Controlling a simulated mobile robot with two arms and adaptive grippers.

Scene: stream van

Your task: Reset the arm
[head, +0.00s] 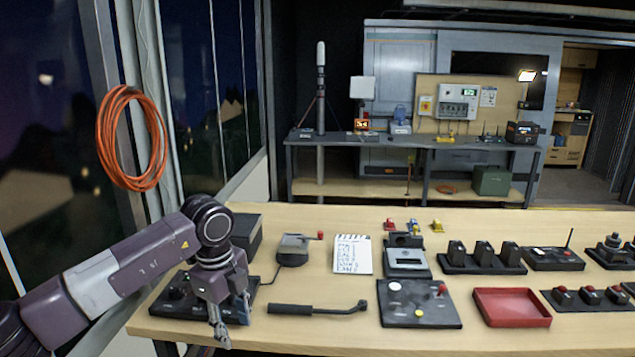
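My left arm comes in from the left edge, purple and white, and bends down at a dark round joint over the near left corner of the wooden table. My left gripper (222,328) points down at the table's front edge, in front of a black switch panel (180,302) that it partly hides. I see no object clearly held, but the fingers are small and overlap, so whether they are open or shut is unclear. A black bar with a bent end (318,309) lies to the right of the gripper, apart from it. My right arm and gripper are not in view.
The wooden table (365,336) holds a notepad (352,254), a grey device with a red knob (292,249), a joystick panel (418,303), a red tray (511,307) and several switch boxes. An orange cable coil (103,137) hangs at left. A workbench (440,142) stands behind.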

